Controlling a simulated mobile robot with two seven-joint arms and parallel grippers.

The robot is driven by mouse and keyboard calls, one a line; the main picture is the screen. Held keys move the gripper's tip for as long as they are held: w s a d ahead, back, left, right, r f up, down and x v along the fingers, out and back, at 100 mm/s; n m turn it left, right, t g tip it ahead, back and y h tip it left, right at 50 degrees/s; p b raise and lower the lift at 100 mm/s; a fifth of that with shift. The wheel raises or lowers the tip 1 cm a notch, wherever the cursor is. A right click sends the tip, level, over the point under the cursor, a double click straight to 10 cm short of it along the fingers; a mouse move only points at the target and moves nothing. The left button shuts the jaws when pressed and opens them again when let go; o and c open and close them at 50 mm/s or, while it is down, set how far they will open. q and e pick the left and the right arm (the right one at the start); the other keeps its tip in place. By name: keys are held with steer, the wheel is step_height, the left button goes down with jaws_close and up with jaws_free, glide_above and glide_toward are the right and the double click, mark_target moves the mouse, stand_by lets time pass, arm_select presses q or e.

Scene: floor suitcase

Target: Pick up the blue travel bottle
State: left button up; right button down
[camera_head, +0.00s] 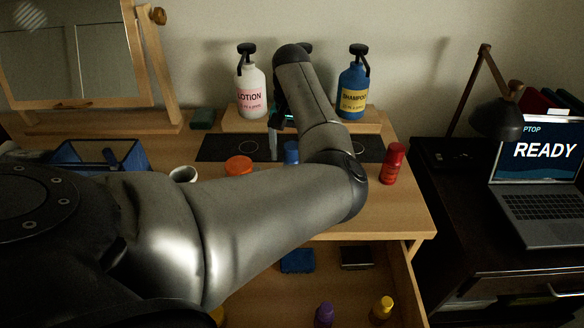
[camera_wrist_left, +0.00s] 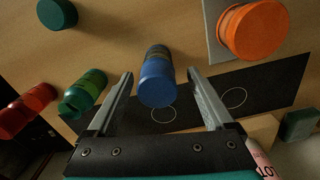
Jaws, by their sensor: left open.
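The blue travel bottle (camera_head: 291,152) stands on the wooden dresser top, partly hidden by my left arm in the head view. In the left wrist view the blue travel bottle (camera_wrist_left: 158,82) shows its blue cap between the two fingers of my left gripper (camera_wrist_left: 160,75). There is a gap on each side, and the gripper is open and holds nothing. In the head view my left gripper (camera_head: 280,148) points down near the bottle, with one finger hidden behind my arm. My right gripper is not seen.
An orange-lidded jar (camera_head: 238,166), a red bottle (camera_head: 393,164) and a green bottle (camera_wrist_left: 84,94) stand nearby. Lotion (camera_head: 251,92) and shampoo (camera_head: 353,90) pump bottles stand on a raised shelf behind. An open drawer (camera_head: 270,300) lies below the front edge. A laptop (camera_head: 540,205) is at right.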

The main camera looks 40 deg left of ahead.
arm_select(q)
steer(key=f+b, duration=0.1)
steer(key=f, duration=0.4)
steer(key=shift+d, duration=0.2)
jaws_close()
stand_by(0.5)
